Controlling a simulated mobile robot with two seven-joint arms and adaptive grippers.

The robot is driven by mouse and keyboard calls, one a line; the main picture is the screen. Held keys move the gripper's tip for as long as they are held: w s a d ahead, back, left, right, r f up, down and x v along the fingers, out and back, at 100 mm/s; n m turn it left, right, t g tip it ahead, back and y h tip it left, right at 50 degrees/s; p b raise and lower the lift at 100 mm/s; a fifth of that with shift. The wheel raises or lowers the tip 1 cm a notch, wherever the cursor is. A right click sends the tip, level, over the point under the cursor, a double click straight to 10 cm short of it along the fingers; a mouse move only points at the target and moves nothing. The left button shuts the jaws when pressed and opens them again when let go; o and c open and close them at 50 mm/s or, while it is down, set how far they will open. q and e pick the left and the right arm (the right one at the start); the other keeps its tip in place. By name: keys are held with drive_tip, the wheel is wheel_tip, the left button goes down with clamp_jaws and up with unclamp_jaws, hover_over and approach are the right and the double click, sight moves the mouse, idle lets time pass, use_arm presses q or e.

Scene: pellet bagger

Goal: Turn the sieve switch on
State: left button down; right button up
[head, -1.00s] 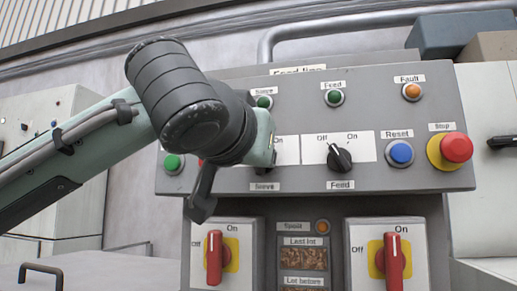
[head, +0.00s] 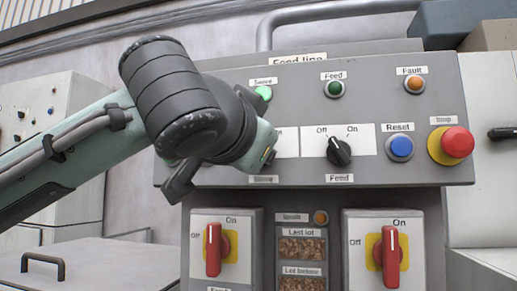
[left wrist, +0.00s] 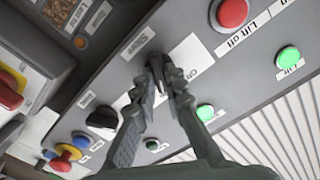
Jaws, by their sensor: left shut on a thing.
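My left gripper (head: 268,157) is at the sieve switch on the grey "Feed line" panel. It is shut on the switch knob, which its fingers mostly hide; the knob's angle cannot be told. The white plate of the sieve switch (head: 287,143) shows partly beside the gripper, and also in the left wrist view (left wrist: 191,52), where the fingertips (left wrist: 165,66) meet over it. The sieve lamp (head: 264,92) glows bright green above the wrist; it also looks lit in the left wrist view (left wrist: 205,113). My right gripper is not in view.
To the right are the black feed switch (head: 339,151), the blue reset button (head: 400,147) and the red stop button (head: 456,143). The feed lamp (head: 334,88) is dark green. Two red rotary handles (head: 213,250) (head: 390,252) sit below. A red lift-off button (left wrist: 232,12) is close to the gripper.

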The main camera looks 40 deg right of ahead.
use_arm(q)
drive_tip(key=c, duration=1.6)
unclamp_jaws()
drive_tip(key=shift+s+a, duration=0.1)
drive_tip(key=v, duration=0.7)
drive_tip(key=shift+s+a, duration=0.1)
